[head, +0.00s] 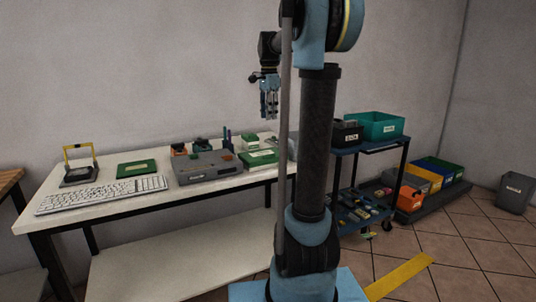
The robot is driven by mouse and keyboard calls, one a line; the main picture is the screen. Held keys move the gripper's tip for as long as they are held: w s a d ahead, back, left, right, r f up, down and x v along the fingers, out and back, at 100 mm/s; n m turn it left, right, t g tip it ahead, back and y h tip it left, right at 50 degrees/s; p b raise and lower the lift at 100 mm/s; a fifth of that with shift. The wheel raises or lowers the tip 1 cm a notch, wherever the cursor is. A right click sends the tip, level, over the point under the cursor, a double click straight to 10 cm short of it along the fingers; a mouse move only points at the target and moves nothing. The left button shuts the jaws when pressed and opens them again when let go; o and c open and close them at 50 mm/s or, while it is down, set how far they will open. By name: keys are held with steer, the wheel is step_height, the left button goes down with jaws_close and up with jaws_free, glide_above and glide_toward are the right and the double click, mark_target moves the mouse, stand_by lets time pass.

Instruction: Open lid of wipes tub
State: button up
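My gripper (269,114) hangs fingers down in the air above the back of the white workbench (110,209). The fingers are small in this view, and I cannot tell whether they are open or shut. No held object shows. No tub is clearly marked as the wipes tub. A green and white box (262,158) lies on the bench below the gripper, and a smaller green-topped white box (249,140) stands behind it. I cannot tell whether either is the wipes tub. My arm column hides part of the bench's right end.
A grey device (205,170), a white keyboard (102,195), a green board (137,168) and a yellow-framed holder (80,172) occupy the bench. A blue trolley (368,147) carries a teal bin (375,126) and a black bin (346,136). Coloured bins (436,173) stand on the right. Tiled floor is open at right.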

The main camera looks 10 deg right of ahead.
step_height(320, 180, down, 17)
steer(key=shift+f, duration=0.15)
stand_by(0.5)
steer(key=shift+c, duration=0.6)
jaws_close()
